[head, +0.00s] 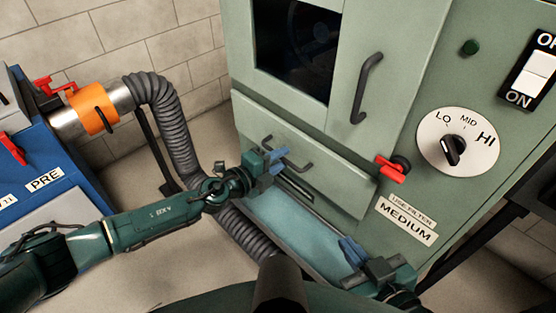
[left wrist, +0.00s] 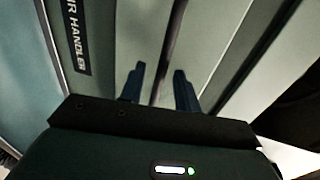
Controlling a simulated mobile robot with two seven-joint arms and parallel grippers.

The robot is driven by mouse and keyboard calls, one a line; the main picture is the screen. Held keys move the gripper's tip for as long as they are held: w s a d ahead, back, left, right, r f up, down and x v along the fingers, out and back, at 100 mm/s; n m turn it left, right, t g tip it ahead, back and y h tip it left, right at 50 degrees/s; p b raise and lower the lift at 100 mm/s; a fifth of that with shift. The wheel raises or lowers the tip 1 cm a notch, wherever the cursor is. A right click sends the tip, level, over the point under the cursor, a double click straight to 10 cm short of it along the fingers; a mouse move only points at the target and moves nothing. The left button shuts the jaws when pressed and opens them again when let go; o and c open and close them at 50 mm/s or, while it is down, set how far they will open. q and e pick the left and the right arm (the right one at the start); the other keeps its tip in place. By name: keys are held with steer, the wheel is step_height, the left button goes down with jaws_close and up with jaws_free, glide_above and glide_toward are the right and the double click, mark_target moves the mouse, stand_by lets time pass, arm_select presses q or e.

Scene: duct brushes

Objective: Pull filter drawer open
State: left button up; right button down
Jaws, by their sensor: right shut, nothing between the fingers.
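The filter drawer (head: 335,178) is the pale green panel low on the cabinet, below the windowed door. It looks closed. Its dark bar handle (head: 297,163) is partly hidden by my left gripper (head: 280,158), which is at the handle's left part. My right gripper (head: 355,255) is shut and empty, low in front of the cabinet.
The windowed door has its own dark handle (head: 366,88). A red latch (head: 391,170), a dial (head: 457,146) and an ON switch (head: 535,73) are on the right. A grey hose (head: 172,125) hangs at the left beside a blue unit (head: 35,160). A pale blue surface (head: 290,220) lies below the drawer.

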arm_select(q)
steer(key=shift+c, duration=0.5)
jaws_close()
steer(key=shift+a, duration=0.1)
arm_select(e)
steer(key=shift+s, duration=0.1)
